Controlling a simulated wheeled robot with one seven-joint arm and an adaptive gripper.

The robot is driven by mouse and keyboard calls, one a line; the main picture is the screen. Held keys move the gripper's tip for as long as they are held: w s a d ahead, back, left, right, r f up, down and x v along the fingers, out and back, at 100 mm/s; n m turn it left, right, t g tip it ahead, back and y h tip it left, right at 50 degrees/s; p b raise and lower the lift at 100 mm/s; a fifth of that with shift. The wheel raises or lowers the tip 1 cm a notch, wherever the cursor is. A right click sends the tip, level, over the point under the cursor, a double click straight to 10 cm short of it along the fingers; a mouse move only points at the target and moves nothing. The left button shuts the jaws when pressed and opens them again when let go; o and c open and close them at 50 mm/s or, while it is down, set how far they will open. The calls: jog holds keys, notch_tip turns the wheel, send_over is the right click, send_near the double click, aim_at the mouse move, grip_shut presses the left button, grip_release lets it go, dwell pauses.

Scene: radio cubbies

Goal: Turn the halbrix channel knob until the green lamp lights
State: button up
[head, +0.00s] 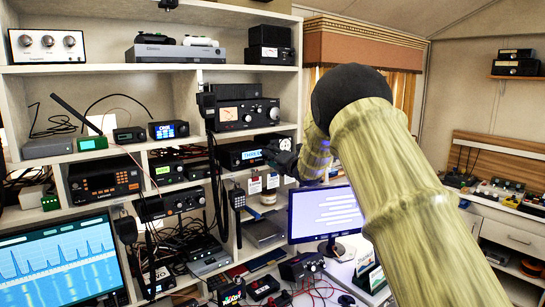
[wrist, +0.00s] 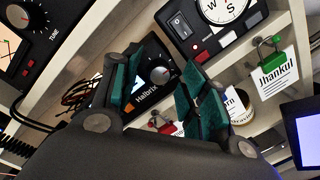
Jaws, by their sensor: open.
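The fingers hide much of the unit's front, and no lit green lamp shows on the visible part. In the head view my gripper (head: 283,156) is at the right end of a black unit with a blue "THREE" display (head: 252,154), which appears to be the same unit.
A black box with a compass dial (wrist: 224,8) and rocker switch is close at the upper right. A green padlock with a "Jhankul" tag (wrist: 273,72) hangs from the shelf edge. A monitor (head: 325,212) stands below my arm.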

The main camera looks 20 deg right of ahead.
grip_shut()
jog(key=shift+m, duration=0.4)
jog(key=m, duration=0.7)
jog(key=shift+m+g+b, duration=0.3)
jog(key=shift+m+g, duration=0.1)
dwell(0.3)
grip_release()
jog(key=shift+d, duration=0.1)
